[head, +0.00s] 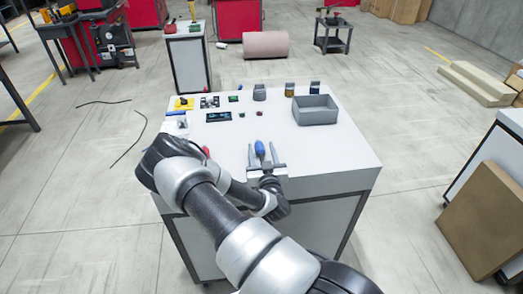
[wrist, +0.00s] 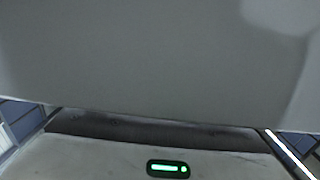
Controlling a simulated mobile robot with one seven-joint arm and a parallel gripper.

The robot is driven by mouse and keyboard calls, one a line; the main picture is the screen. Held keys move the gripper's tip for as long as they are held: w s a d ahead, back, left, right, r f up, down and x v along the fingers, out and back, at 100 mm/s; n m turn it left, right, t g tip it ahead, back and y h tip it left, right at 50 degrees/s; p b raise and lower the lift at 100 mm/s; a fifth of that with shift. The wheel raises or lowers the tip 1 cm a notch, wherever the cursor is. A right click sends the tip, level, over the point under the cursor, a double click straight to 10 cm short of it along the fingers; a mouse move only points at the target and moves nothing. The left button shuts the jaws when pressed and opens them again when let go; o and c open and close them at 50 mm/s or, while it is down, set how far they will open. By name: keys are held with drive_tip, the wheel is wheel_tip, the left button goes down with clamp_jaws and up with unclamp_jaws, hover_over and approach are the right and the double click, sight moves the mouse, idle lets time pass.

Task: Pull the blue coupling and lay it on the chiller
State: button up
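The blue coupling (head: 260,147) shows near the front of the white-topped cabinet in the head view. My gripper (head: 262,153) reaches over the front part of that top, its two fingers apart with the blue coupling between them in the picture. There are gaps on both sides of the blue part, and I see no contact. The wrist view does not show the coupling or the fingers clearly; a large plain grey surface (wrist: 150,55) fills most of it. I cannot tell for sure which thing is the chiller.
The white cabinet top (head: 320,150) holds a grey bin (head: 316,110) at the right, several small jars at the back and a dark panel (head: 219,117). A red part (head: 206,151) lies left of my gripper. Free room lies right of it. A green light (wrist: 168,168) shows in the wrist view.

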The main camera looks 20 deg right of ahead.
drive_tip(key=shift+s, duration=0.1)
drive_tip(key=shift+s+a+f, duration=0.1)
drive_tip(key=shift+s, duration=0.2)
drive_tip(key=b+v, duration=0.1)
drive_tip(key=v, duration=1.5)
drive_tip(key=shift+s+r, duration=0.2)
drive_tip(key=shift+s, duration=0.1)
drive_tip(key=shift+a, duration=0.1)
